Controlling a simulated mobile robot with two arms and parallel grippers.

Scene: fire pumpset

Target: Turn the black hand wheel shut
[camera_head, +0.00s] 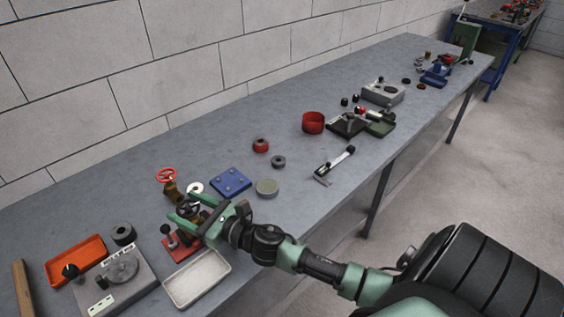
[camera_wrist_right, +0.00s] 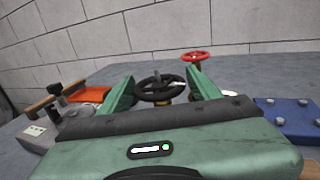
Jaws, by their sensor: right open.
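The black hand wheel (camera_wrist_right: 160,88) sits between the two spread fingers of my right gripper (camera_wrist_right: 160,92) in the right wrist view. In the head view the black hand wheel (camera_head: 188,209) is partly covered by the green fingers of my right gripper (camera_head: 187,217). The gripper is open, with a finger on either side of the wheel; I cannot tell whether either touches it. A valve with a red hand wheel (camera_head: 166,175) stands just behind, and this red wheel also shows in the wrist view (camera_wrist_right: 197,56). My left gripper is not in view.
A white tray (camera_head: 224,269) and a red-based device (camera_head: 168,231) are close to my right gripper. A blue plate (camera_head: 230,182) and a round greenish disc (camera_head: 267,187) lie to its right. An orange tray (camera_head: 102,243) is at the left. The table middle has free room.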

